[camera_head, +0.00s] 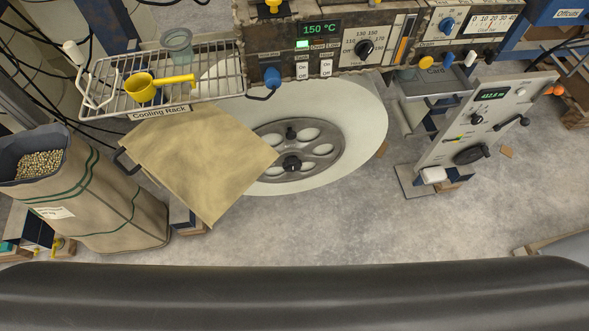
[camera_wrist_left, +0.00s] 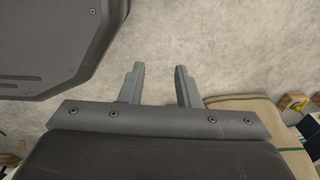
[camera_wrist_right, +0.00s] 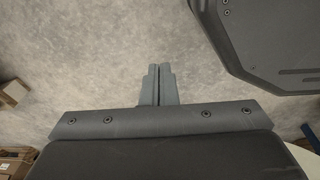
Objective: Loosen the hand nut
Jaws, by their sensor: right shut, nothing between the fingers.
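A large pale roll (camera_head: 365,125) with a grey spoked hub plate (camera_head: 335,150) lies below the control box in the head view. A black knob (camera_head: 292,163), which looks like the hand nut, sits on the hub plate. A smaller black knob (camera_head: 291,133) is just behind it. My left gripper (camera_wrist_left: 160,68) is open and empty over bare floor in the left wrist view. My right gripper (camera_wrist_right: 159,68) is shut and empty over bare floor in the right wrist view. Neither gripper shows in the head view, and both are away from the knobs.
A bean sack (camera_head: 110,200) stands at left. A control box (camera_head: 330,45) overhangs the roll; a grey panel stand (camera_head: 480,125) is right. Floor in front is clear.

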